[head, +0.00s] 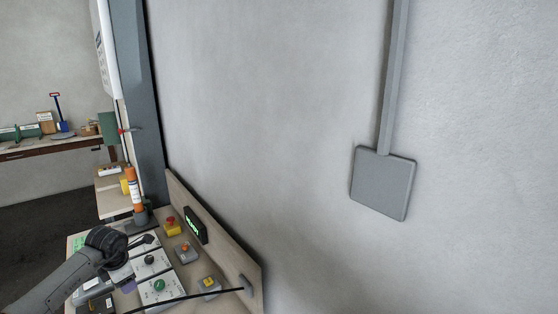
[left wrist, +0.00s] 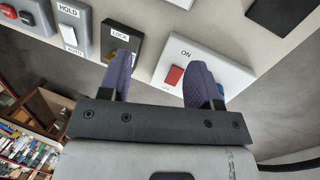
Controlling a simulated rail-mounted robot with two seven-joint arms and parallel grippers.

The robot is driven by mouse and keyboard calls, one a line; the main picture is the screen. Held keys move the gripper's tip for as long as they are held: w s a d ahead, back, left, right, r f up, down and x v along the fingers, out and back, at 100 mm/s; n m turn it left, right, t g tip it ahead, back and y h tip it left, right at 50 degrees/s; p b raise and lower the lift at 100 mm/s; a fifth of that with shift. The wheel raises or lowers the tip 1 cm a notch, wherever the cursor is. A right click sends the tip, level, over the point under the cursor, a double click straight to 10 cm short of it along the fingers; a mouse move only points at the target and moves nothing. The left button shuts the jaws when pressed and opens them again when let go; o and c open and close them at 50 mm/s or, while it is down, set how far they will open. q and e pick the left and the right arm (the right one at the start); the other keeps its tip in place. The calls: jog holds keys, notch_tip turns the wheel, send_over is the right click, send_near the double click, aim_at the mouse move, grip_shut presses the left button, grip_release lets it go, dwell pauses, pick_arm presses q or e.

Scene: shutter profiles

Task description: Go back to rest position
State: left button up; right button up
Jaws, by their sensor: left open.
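My left arm comes in from the lower left in the head view, and its gripper (head: 128,285) hangs low over the control bench (head: 256,271), partly hidden by the wrist. In the left wrist view the two purple fingers (left wrist: 160,78) are apart with nothing between them. Beyond them is a white box marked ON with a red switch (left wrist: 174,76). A black box marked LOCK (left wrist: 121,42) and a grey box marked HOLD (left wrist: 72,22) stand to its left. I cannot tell whether the fingers touch any box. My right gripper is not in view.
On the bench stand a red-and-yellow stop button (head: 171,227), a green-lit display (head: 195,225), a box with a green knob (head: 159,287) and an orange bottle (head: 135,190). A grey wall plate (head: 383,184) hangs at right.

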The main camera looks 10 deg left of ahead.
pick_arm(q)
jog(key=w+d+r+n+t+h, duration=0.3)
jog(key=w+d+r+t+h, duration=0.3)
jog(key=w+d+r+t, duration=0.7)
jog(key=s+d+r+n+t+y, duration=0.2)
jog(key=s+r+n+t+y, duration=0.15)
jog(key=r+n, duration=0.4)
jog(key=s+d+r+n+t+y, duration=0.2)
jog(key=r+n+t, duration=0.2)
jog(key=r+n, duration=0.3)
jog(key=s+d+r+n+t+y, duration=0.25)
jog(key=r+n, duration=0.35)
jog(key=r, duration=0.3)
jog(key=s+d+f+n+g+h, duration=0.1)
jog(key=s+d+f+n+g, duration=0.4)
jog(key=f, duration=0.5)
jog(key=s+d+f+n+g, duration=0.3)
jog(key=s+d+f+n, duration=0.1)
jog(key=s+f, duration=0.5)
jog(key=s+d+f+n+g+h, duration=0.1)
jog(key=s+d+f+n+g, duration=0.35)
jog(key=f, duration=0.65)
jog(key=s+d+f+n+g+h, duration=0.25)
jog(key=s+f+g, duration=0.65)
jog(key=s+f, duration=1.7)
notch_tip(320, 180, up, 33)
jog(key=s+p, duration=0.1)
jog(key=p, duration=3.1)
jog(key=shift+s+a+f, duration=0.15)
jog(key=shift+a, duration=0.2)
